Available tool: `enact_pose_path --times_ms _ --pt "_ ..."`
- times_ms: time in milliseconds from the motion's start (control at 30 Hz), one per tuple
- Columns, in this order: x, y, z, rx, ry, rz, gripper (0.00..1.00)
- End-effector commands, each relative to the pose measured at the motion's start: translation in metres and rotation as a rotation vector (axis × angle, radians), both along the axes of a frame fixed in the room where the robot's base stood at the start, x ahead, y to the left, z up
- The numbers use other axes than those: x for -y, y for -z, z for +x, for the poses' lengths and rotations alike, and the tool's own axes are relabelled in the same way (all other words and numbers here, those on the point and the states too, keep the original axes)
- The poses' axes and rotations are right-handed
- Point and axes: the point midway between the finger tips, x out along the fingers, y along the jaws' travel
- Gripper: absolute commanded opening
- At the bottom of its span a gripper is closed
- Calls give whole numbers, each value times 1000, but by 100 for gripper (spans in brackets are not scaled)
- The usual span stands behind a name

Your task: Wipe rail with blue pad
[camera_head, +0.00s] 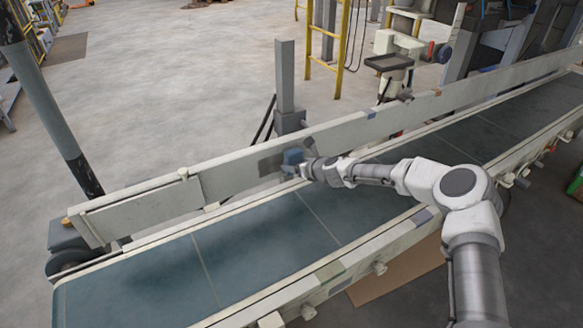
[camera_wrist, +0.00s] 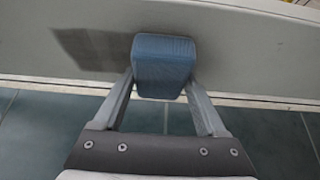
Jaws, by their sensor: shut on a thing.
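The blue pad (camera_wrist: 163,66) is a small ribbed block held between the two fingers of my gripper (camera_wrist: 163,88), which is shut on it. In the head view the pad (camera_head: 292,157) is at the inner face of the far side rail (camera_head: 235,172), and my gripper (camera_head: 303,168) reaches it from the right. The rail is a long, pale grey board along the conveyor's far side. A dark smudge (camera_wrist: 95,48) is on the rail just left of the pad; it also shows in the head view (camera_head: 268,164). I cannot tell whether the pad touches the rail.
The dark green conveyor belt (camera_head: 245,255) runs below the rail and under my arm. A grey post (camera_head: 285,80) stands behind the rail. A dark pole (camera_head: 52,115) rises at the left end. A yellow frame (camera_head: 342,50) and machinery stand at the back.

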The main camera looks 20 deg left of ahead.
Motion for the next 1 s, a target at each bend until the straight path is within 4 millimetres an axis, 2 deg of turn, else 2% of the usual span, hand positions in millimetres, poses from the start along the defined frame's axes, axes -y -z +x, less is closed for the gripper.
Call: enact_pose_path --times_ms 33,167,367,767,1000 --pt "4 -1 7 6 7 1 30" --pt "9 -2 15 7 6 1 30" --pt "10 -3 13 7 7 2 30" --pt "-8 -1 -12 3 3 1 30" --pt "-13 -1 -19 3 3 1 30"
